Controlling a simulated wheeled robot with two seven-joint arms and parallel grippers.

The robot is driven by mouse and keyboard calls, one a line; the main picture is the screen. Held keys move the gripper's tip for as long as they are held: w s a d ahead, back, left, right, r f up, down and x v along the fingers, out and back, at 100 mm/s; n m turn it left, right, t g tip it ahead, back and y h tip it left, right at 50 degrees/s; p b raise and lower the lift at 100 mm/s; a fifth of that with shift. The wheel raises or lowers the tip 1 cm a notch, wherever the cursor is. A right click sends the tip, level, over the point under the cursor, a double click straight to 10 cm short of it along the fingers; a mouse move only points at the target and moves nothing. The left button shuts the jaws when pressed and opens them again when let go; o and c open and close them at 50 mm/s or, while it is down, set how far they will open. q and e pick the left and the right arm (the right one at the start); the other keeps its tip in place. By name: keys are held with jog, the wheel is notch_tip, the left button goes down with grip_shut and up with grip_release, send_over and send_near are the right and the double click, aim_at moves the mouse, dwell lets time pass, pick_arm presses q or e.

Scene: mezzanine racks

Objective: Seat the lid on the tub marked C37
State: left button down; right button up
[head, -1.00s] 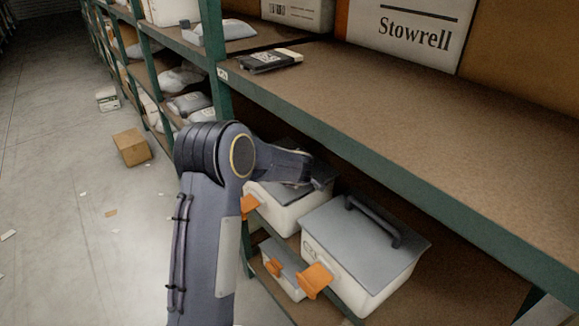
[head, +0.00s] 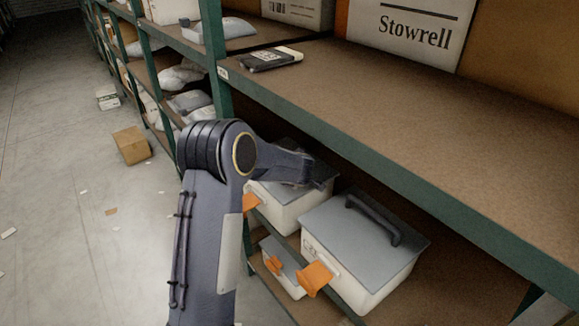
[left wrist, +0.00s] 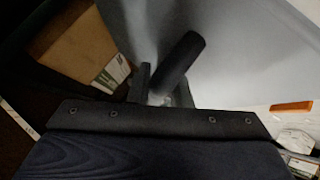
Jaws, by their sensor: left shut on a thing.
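My left arm reaches to the rear white tub (head: 289,214) on the lower shelf. My left gripper (head: 318,184) is at the grey lid (head: 291,153) over this tub, partly hidden by my forearm. In the left wrist view my left gripper (left wrist: 158,92) is shut on the dark handle (left wrist: 183,58) of the grey lid (left wrist: 235,55). Whether this lid lies flat on the rim cannot be told. The front white tub (head: 350,287) has a grey lid (head: 362,243) with a black handle; its mark is too small to read. My right gripper is not in view.
A smaller tub (head: 291,285) with a grey lid stands below at the left. Orange tabs (head: 314,279) stick out at the tub fronts. The upper shelf's green edge (head: 400,190) overhangs the tubs. A cardboard box (head: 131,146) lies on the aisle floor.

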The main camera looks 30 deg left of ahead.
pick_arm(q)
jog(key=shift+f, duration=0.3)
dwell(0.5)
jog(key=c, duration=1.3)
grip_release()
jog(key=shift+o, duration=0.2)
jog(key=shift+d, duration=0.1)
jog(key=v, duration=0.7)
jog(key=shift+s+d+r+p, duration=0.1)
jog(key=shift+s+r+p, duration=0.15)
jog(key=shift+s+p, duration=0.05)
jog(key=shift+d+f, duration=0.1)
